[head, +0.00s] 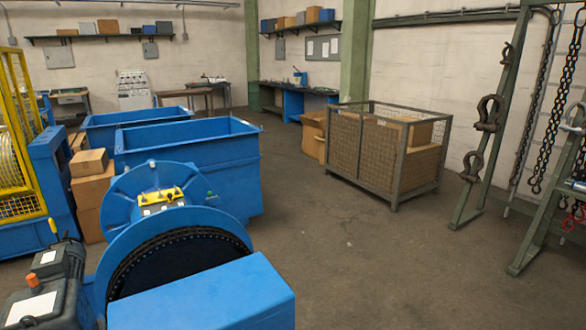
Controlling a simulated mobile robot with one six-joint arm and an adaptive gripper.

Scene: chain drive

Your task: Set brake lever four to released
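I cannot pick out brake lever four, and no numbered label is readable. A blue chain drive (200,200) with a rounded guard and a dark chain round its wheel (185,250) fills the lower left. A yellow bracket (161,196) sits on top of it. A dark motor-like unit (55,278) at its left bears an orange knob (32,280). A small yellow handle-like piece (53,226) stands behind that unit; whether it is a lever is unclear. My gripper is not in view.
Blue bins (188,150) and stacked cardboard boxes (92,185) stand behind the drive. A yellow guard cage (18,125) is at the left. A wire crate of boxes (390,150) stands at centre right, a green chain rack (500,120) at the right. The floor (390,260) between is clear.

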